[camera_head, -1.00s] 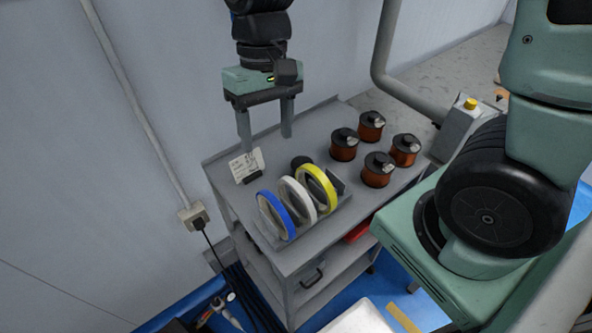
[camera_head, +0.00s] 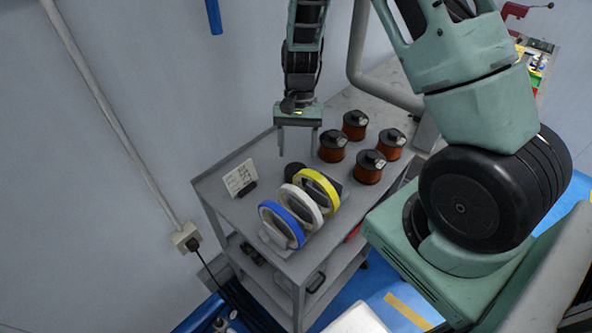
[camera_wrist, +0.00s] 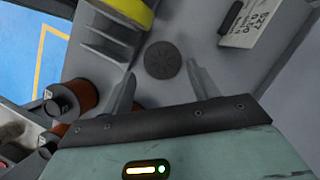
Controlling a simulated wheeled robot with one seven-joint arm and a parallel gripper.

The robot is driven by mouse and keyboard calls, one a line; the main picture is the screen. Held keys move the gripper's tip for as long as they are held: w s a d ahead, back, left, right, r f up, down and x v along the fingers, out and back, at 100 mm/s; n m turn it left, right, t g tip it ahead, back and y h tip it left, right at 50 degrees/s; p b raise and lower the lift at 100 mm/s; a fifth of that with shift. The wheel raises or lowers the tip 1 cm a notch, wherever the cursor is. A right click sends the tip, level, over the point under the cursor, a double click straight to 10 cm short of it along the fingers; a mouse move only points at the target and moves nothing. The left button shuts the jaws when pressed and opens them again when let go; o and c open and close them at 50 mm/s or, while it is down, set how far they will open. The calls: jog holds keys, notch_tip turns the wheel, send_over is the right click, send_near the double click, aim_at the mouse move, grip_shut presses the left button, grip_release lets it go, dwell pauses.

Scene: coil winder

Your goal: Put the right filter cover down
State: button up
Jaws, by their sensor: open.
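A round black cover (camera_head: 294,172), which I take to be the filter cover, lies on the grey cart top (camera_head: 222,206). It is partly hidden behind the ring rack in the head view. The wrist view shows it as a flat, dark, ribbed disc (camera_wrist: 162,60), lying apart from the things around it. My gripper (camera_head: 297,151) is above the cart top near the cover. Its fingers are spread and empty. In the wrist view the disc appears between and beyond the fingertips of my gripper (camera_wrist: 160,73).
Blue (camera_head: 281,225), white (camera_head: 301,206) and yellow (camera_head: 318,190) rings stand in a rack in front of the cover. Several copper spools (camera_head: 369,167) stand to the right. A white card (camera_head: 240,178) stands at the left. A wall and pipe (camera_head: 358,50) are behind.

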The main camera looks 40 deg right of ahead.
aim_at(296, 171)
jog(key=shift+w+p+x, duration=0.2)
jog(key=shift+p+x, duration=1)
jog(key=shift+x, duration=2.65)
jog(key=shift+d, duration=0.1)
jog(key=c, duration=0.7)
jog(key=shift+o, duration=0.2)
